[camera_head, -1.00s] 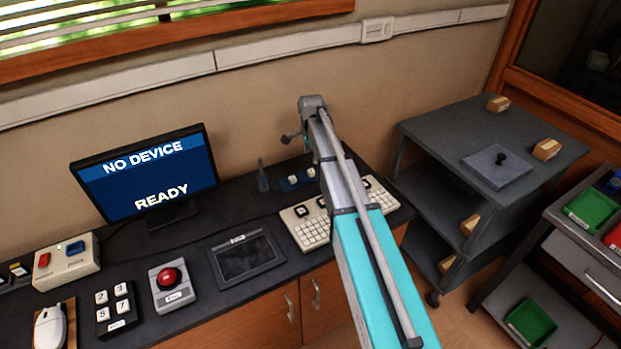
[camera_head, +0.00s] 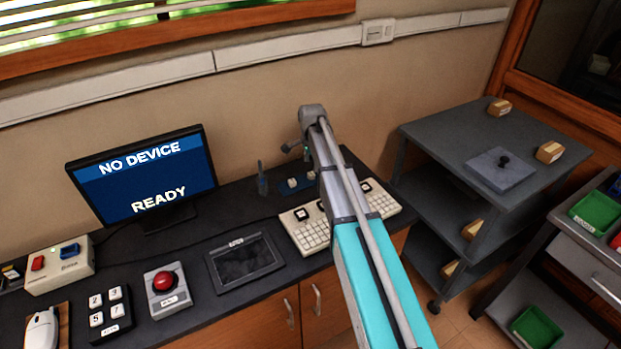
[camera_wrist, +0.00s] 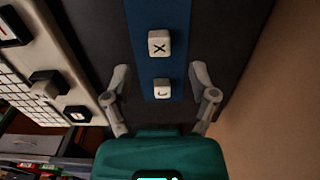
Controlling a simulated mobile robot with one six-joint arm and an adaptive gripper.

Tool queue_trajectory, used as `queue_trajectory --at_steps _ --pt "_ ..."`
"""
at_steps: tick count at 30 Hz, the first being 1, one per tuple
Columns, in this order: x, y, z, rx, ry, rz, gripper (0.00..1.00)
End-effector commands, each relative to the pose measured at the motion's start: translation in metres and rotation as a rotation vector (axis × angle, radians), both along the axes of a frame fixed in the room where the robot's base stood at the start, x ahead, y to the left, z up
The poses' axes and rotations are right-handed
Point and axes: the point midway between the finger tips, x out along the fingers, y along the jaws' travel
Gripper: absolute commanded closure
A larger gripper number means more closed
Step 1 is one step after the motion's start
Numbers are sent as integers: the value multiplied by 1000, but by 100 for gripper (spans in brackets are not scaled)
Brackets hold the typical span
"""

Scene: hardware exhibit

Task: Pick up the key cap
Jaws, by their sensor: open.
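Two white key caps lie on a blue strip (camera_wrist: 176,18) in the wrist view. One cap marked X (camera_wrist: 159,43) is farther up. The other cap (camera_wrist: 162,89), with a curved mark, lies between the fingers of my gripper (camera_wrist: 160,70). The fingers stand open on both sides of this nearer cap, with gaps left and right. I cannot tell how high they are above it. In the head view, the caps sit on the blue strip (camera_head: 283,187) behind the keyboard (camera_head: 307,236). My arm hides most of my gripper there.
The keyboard has dark square sockets and lies close to the strip. A small dark blue upright object (camera_head: 262,180) stands left of the strip. The monitor (camera_head: 145,180) and a drawing tablet (camera_head: 243,261) are farther left. The wall is close behind the desk.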

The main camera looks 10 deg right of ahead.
Motion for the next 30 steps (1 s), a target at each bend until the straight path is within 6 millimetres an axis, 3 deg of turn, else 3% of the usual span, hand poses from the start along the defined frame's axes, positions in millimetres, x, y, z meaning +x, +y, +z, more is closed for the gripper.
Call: queue_trajectory --at_steps 15,30 --pt "-1 0 -41 0 0 0 26" --pt "-1 0 -46 0 0 0 26"
